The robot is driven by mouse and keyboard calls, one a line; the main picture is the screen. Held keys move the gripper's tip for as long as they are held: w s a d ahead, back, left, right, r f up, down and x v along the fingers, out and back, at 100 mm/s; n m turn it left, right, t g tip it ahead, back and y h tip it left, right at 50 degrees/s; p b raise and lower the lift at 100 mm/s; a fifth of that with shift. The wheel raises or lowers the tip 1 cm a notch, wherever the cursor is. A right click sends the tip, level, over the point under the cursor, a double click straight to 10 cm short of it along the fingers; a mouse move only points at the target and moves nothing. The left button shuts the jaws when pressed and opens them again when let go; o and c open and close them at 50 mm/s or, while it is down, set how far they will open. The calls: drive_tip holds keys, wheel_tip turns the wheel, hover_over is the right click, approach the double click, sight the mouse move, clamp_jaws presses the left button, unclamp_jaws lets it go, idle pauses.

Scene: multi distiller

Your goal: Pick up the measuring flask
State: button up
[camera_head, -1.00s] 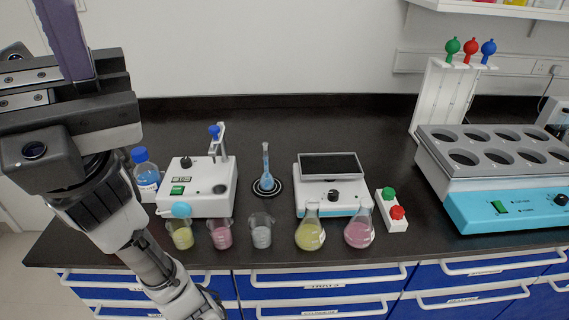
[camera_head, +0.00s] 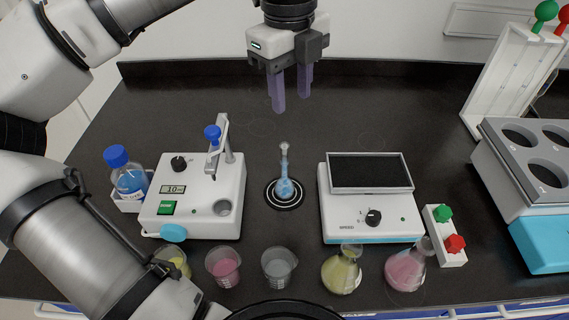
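The measuring flask (camera_head: 285,186) is a small long-necked glass flask with blue liquid. It stands upright on a round black stand with white rings (camera_head: 271,197), between a white dispenser device and a white balance-like device. My gripper (camera_head: 292,103) hangs above and behind the flask, pointing down. Its two purple fingers are apart, with nothing between them. The flask is not touched by the gripper.
The white dispenser (camera_head: 196,199) with a blue-capped bottle (camera_head: 128,176) stands left of the flask. The device with a dark screen (camera_head: 371,203) is right. Several beakers and conical flasks, including a pink beaker (camera_head: 223,266), line the front. The counter behind is clear.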

sight(284, 145)
drive_tip(key=f, duration=0.5)
drive_tip(key=a+f+p, duration=0.1)
drive_tip(key=f, duration=0.2)
drive_tip(key=shift+f, duration=0.2)
drive_tip(key=shift+s+f+p, duration=0.2)
drive_tip(key=shift+f+p, duration=0.8)
drive_tip(key=shift+f, duration=1.75)
clamp_jaws()
